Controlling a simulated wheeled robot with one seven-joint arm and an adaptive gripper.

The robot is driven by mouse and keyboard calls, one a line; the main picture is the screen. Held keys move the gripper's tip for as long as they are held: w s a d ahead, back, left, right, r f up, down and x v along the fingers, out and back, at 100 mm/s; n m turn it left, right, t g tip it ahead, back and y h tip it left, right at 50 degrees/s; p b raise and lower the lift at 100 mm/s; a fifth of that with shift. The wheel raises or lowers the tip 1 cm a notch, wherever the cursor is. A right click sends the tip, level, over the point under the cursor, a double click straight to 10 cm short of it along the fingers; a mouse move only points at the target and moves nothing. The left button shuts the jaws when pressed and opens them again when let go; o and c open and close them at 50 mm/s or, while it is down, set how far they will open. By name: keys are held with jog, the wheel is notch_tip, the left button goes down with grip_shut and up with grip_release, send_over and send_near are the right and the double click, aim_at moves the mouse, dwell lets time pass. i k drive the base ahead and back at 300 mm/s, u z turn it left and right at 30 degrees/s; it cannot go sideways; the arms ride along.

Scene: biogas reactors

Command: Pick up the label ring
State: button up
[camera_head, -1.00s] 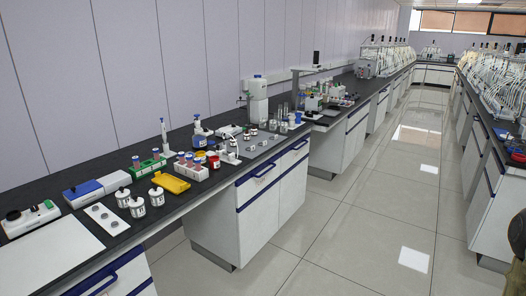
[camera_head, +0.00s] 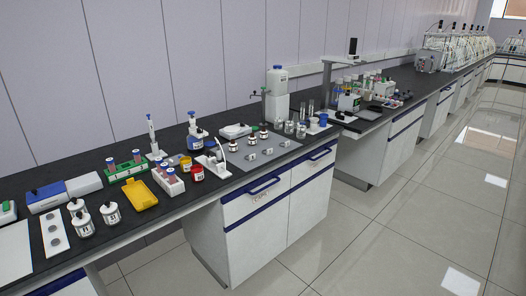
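Several small grey pieces, which may be label rings, lie in a row on a flat grey mat (camera_head: 232,161) on the dark left bench. One such piece (camera_head: 250,154) is at the mat's left part, and another (camera_head: 285,144) is at its right. They are too small to tell their shape or any lettering. Small jars with dark caps (camera_head: 249,137) stand behind them, and clear jars (camera_head: 301,131) stand at the right. My gripper is not in view.
The bench (camera_head: 60,228) also bears a yellow tray (camera_head: 140,194), a white rack (camera_head: 168,181), red and yellow jars (camera_head: 197,172), white-lidded jars (camera_head: 110,213) and a tall white bottle (camera_head: 277,92). Blue-handled cabinets (camera_head: 265,205) stand below. The tiled floor (camera_head: 400,220) at right is clear.

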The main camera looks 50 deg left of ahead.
aim_at(252, 157)
jog(key=u, duration=0.5)
jog(key=i, duration=0.95)
jog(key=u, duration=0.9)
